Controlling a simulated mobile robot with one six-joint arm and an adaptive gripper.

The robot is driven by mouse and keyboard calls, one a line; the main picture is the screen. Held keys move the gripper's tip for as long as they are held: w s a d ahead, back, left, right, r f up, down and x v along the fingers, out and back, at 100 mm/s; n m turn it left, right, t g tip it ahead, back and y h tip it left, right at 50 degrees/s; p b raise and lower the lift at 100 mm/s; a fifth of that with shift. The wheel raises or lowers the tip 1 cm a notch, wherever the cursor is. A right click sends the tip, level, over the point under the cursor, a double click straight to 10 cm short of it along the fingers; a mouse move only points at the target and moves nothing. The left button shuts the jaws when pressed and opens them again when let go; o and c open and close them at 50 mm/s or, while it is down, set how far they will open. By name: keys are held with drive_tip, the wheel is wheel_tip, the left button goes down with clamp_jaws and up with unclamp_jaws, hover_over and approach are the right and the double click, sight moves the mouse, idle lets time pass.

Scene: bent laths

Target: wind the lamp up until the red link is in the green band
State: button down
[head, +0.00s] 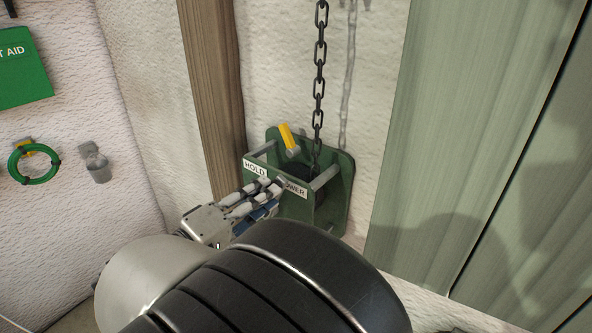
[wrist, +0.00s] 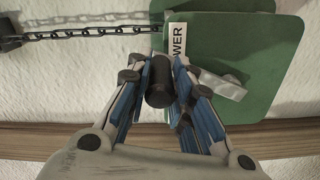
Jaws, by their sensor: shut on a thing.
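The green winch (head: 338,208) is fixed to the wall, with HOLD and LOWER labels on it. It also shows in the wrist view (wrist: 250,50). A yellow lever (head: 288,138) stands up at its top, on the HOLD side. A dark chain (head: 320,70) runs up from the winch and out of the picture; a chain also shows in the wrist view (wrist: 90,32). My gripper (head: 268,196) is at the front of the winch. In the wrist view my gripper (wrist: 157,72) is shut on a black cylindrical handle (wrist: 159,88). No red link, green band or lamp is visible.
A wooden post (head: 212,90) stands left of the winch. Pale green boards (head: 470,130) are at right. My arm hides the lower middle.

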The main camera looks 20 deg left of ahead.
drive_tip(key=c, duration=1.4)
unclamp_jaws()
drive_tip(key=shift+r, duration=0.2)
